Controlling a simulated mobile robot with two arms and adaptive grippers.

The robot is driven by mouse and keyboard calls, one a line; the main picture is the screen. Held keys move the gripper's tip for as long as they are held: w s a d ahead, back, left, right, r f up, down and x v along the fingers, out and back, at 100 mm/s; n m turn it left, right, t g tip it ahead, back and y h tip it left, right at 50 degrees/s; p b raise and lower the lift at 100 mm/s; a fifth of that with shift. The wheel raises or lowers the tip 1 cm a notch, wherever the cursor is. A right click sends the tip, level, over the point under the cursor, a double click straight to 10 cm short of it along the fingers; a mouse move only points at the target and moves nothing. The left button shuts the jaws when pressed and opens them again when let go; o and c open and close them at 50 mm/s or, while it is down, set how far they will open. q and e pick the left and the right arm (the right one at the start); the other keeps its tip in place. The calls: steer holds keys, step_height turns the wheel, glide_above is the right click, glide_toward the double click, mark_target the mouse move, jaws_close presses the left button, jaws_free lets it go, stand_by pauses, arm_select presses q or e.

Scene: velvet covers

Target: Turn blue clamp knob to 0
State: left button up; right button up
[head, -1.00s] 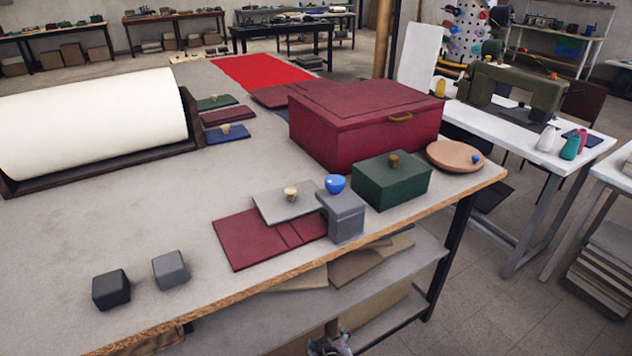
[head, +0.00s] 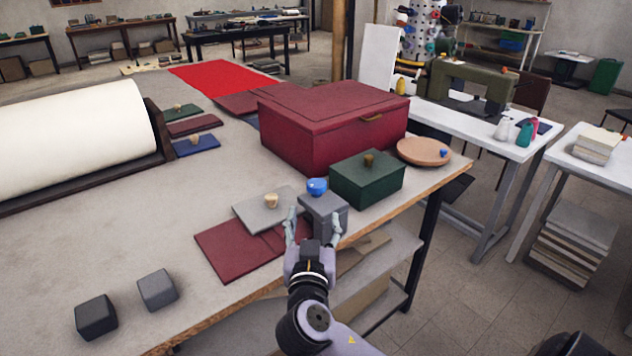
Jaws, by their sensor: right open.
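The blue clamp knob (head: 317,187) sits on top of a grey clamp block (head: 327,215) near the front edge of the worktable (head: 150,225). My right gripper (head: 313,222) is open in front of the block, its fingers spread to the left and right of it. The fingertips are a little below the knob, and I cannot tell whether they touch the block. Any mark or number on the knob is too small to read. My left gripper is not in the head view.
A grey lid with a wooden knob (head: 272,200) and dark red panels (head: 228,250) lie left of the clamp. A green box (head: 366,182) stands close on its right, with a large red box (head: 330,130) behind. Two dark blocks (head: 97,316) sit at the front left.

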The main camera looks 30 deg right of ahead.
mark_target(316, 190)
steer(key=p+x, duration=0.2)
steer(key=x, duration=1.1)
steer(key=shift+w+d+p, duration=0.2)
steer(key=shift+p, duration=0.2)
steer(key=shift+c, duration=0.3)
steer(key=c, duration=1.1)
